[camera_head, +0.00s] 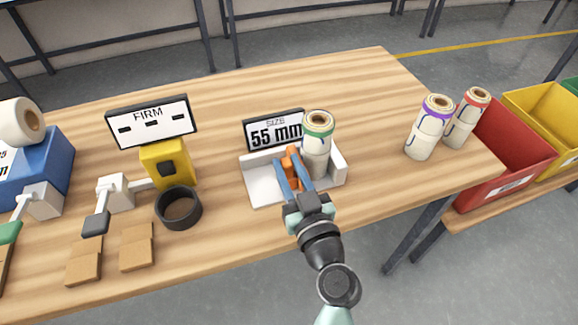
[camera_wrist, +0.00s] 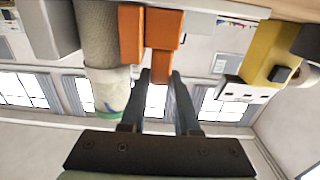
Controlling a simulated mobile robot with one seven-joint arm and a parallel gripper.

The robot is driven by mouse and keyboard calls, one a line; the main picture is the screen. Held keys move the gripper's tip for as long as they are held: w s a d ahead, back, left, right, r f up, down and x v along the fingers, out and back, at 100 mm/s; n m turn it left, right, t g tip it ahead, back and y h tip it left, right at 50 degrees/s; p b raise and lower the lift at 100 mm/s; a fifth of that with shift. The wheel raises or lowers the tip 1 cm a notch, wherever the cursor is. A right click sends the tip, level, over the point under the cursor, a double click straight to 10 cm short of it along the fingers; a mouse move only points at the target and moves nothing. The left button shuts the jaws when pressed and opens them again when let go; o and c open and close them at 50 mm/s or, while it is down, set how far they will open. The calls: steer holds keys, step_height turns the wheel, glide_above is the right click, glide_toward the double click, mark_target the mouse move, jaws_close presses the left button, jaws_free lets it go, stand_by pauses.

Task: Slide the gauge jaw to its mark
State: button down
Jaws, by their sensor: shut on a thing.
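The gauge is a white open tray (camera_head: 264,184) with a sign (camera_head: 275,130) behind it that reads "SIZE 55 mm". Its orange jaw (camera_head: 291,157) sits in the tray, just left of a mesh roll (camera_head: 317,143) with a green band that stands upright at the tray's right part. My gripper (camera_head: 291,179) is shut on the orange jaw from the front. In the wrist view, the fingertips (camera_wrist: 160,76) hold the jaw's tab (camera_wrist: 161,64), and the roll (camera_wrist: 98,38) stands close beside the jaw. I cannot tell whether jaw and roll touch. No mark on the gauge is readable.
Left of the gauge are a dark ring (camera_head: 178,208), a yellow device (camera_head: 168,165) with a "FIRM" sign (camera_head: 152,120) and brown blocks (camera_head: 137,247). Two rolls (camera_head: 430,127) (camera_head: 466,118) stand at the right. Red (camera_head: 507,157) and yellow bins (camera_head: 543,115) lie beyond the table's right edge.

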steer(key=shift+f, duration=0.1)
stand_by(0.3)
steer(key=shift+s+a+b, duration=0.2)
steer(key=shift+s+a, duration=0.05)
steer(key=shift+a, duration=0.6)
steer(key=shift+s+a+b, duration=0.2)
steer(key=shift+s+a, duration=0.1)
steer(key=shift+a, duration=0.55)
steer(key=shift+s+a+b, duration=0.2)
steer(key=shift+s+a, duration=0.05)
steer(key=shift+a, duration=0.6)
steer(key=c, duration=0.6)
jaws_free()
steer(key=shift+s+a, duration=0.1)
steer(key=shift+c, duration=0.2)
